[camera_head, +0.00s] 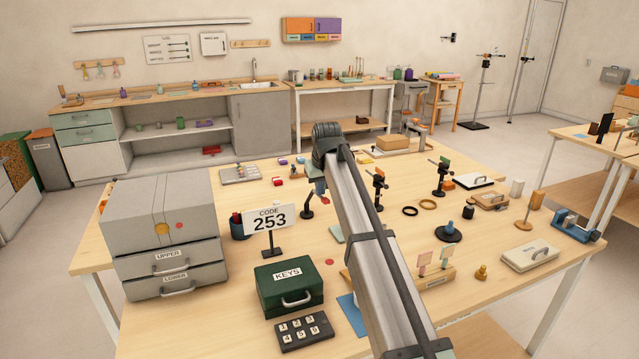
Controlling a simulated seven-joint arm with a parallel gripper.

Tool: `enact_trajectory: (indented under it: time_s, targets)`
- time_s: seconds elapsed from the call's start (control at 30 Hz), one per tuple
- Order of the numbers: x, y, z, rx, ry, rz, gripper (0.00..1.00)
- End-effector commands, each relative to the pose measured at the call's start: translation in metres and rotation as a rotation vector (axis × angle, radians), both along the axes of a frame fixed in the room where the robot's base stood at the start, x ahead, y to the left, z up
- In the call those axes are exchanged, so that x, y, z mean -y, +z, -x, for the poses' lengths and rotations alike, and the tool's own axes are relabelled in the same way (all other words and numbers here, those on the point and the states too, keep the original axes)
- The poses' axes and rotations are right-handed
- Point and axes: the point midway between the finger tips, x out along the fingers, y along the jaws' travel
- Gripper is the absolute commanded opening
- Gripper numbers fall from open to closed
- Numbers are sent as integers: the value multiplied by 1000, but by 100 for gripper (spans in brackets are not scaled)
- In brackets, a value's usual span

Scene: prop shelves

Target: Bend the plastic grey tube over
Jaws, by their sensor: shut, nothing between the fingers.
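My gripper (320,193) hangs at the far end of my arm, above the middle of the table. It is small here and partly hidden by the arm; it looks shut, with nothing seen in it. A dark stand with a round base (307,211) is just below and left of it, its top hidden behind the gripper. I cannot pick out a plastic grey tube for sure. My arm hides part of the table's middle.
A grey drawer cabinet (160,225), a "CODE 253" sign (270,222), a green keys box (289,283) and a keypad (303,331) fill the left front. Black clamp stands (378,187) (441,178) and rings (428,204) are right of my arm. Bare wood (480,243) shows at the right.

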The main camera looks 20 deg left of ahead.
Motion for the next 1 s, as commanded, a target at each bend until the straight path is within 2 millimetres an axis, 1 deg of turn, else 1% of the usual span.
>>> enact_trajectory:
  time_s: [0.03, 0.13, 0.4, 0.6, 0.7, 1.0]
  targets:
    - [7, -7, 8, 31, -1, -32, 0]
    - [9, -14, 11, 98, 0, -100, 0]
    - [13, -35, 15, 271, 0, -270, 0]
    - [13, -45, 14, 363, -1, -363, 0]
    - [12, -48, 12, 386, 0, -388, 0]
    - [11, -56, 11, 384, 0, -385, 0]
